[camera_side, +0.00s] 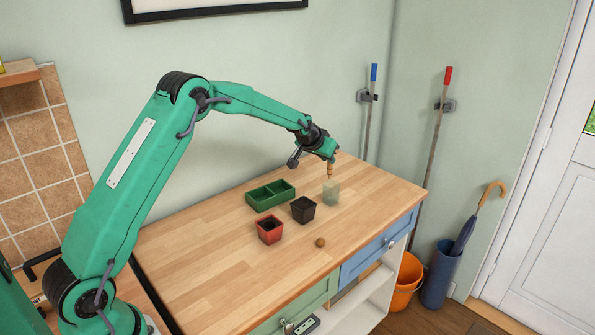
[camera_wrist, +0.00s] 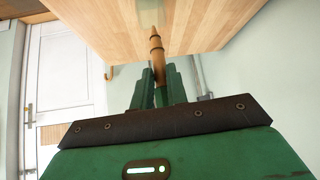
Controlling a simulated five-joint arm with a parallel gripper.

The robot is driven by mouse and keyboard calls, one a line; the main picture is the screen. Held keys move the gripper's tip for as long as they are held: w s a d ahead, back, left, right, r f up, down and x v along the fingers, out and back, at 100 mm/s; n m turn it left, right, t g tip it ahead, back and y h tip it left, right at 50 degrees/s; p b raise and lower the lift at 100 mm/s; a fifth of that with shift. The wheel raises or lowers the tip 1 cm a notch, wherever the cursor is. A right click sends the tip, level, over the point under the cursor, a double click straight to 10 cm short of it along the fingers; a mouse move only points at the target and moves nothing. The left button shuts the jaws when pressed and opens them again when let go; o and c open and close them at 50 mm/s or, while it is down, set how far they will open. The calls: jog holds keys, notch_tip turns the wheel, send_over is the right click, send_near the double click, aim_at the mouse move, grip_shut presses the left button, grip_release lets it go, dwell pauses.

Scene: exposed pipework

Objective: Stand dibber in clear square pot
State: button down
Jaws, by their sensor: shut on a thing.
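The dibber (camera_side: 331,169) is a slim wooden peg with ringed grooves, held upright and point down. My gripper (camera_side: 331,156) is shut on it; the wrist view shows the dibber (camera_wrist: 156,48) between the two green fingers (camera_wrist: 160,80). The clear square pot (camera_side: 331,193) is a pale, see-through greenish pot standing on the worktop, directly below the dibber in the side view. The dibber's tip is close to the pot's rim; I cannot tell whether it is above or just inside the mouth. In the wrist view a faint pale shape lies behind the tip.
A black square pot (camera_side: 303,210), a red square pot (camera_side: 270,230) and a green divided tray (camera_side: 260,198) stand left of the clear pot. A small brown round thing (camera_side: 320,242) lies near the front edge. The worktop (camera_side: 375,195) is bare to the right.

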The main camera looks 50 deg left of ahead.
jog(key=shift+f, duration=1.6)
jog(key=shift+f, duration=0.4)
jog(key=c, duration=1.4)
grip_release()
jog(key=shift+r, duration=0.15)
jog(key=v, duration=1.2)
jog(key=shift+d+r, duration=0.1)
jog(key=shift+r, duration=0.15)
